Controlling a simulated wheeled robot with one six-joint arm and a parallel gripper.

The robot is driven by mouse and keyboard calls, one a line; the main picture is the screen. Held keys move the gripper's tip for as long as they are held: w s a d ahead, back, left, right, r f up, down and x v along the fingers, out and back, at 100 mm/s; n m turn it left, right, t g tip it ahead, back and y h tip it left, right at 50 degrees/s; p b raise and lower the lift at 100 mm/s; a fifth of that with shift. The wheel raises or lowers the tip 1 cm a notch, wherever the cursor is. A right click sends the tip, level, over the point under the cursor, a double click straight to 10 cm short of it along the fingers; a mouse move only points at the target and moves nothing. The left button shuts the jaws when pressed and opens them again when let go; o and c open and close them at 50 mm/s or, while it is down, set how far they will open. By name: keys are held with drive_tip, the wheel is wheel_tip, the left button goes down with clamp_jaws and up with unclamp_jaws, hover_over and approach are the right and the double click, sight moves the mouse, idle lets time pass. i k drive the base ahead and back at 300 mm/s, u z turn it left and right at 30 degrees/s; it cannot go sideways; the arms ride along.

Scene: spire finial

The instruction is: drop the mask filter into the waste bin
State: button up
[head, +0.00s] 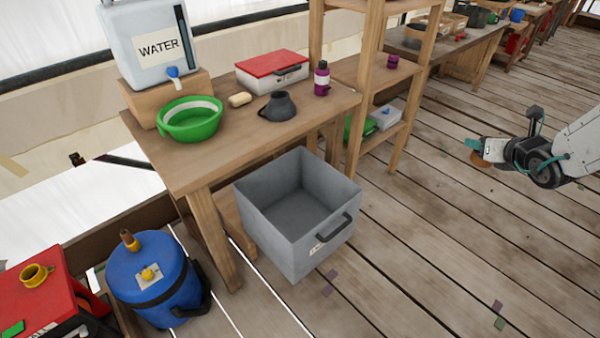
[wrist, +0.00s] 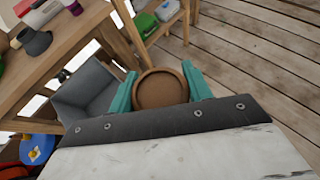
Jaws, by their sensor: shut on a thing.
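The mask filter, a round brown disc (wrist: 161,88), is held between the two teal fingers of my gripper (wrist: 160,80) in the wrist view. In the head view its brown edge (head: 479,160) shows below my gripper (head: 482,151) at the right, up above the plank floor. The waste bin, taken to be the open grey box with a black handle (head: 342,227), stands on the floor in front of the table. It looks empty inside. My gripper is well to the right of it and higher. In the wrist view the bin (wrist: 85,88) is left of the filter.
The wooden table (head: 185,165) bears a green basin (head: 190,125), a dark grey cup-like piece (head: 278,107), a purple bottle (head: 321,78) and a red-lidded box (head: 272,62). A shelf (head: 372,75) stands behind the bin. A blue drum (head: 150,285) is at left. Floor between is clear.

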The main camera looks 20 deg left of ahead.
sight(301, 225)
drive_tip(key=u, duration=1.25)
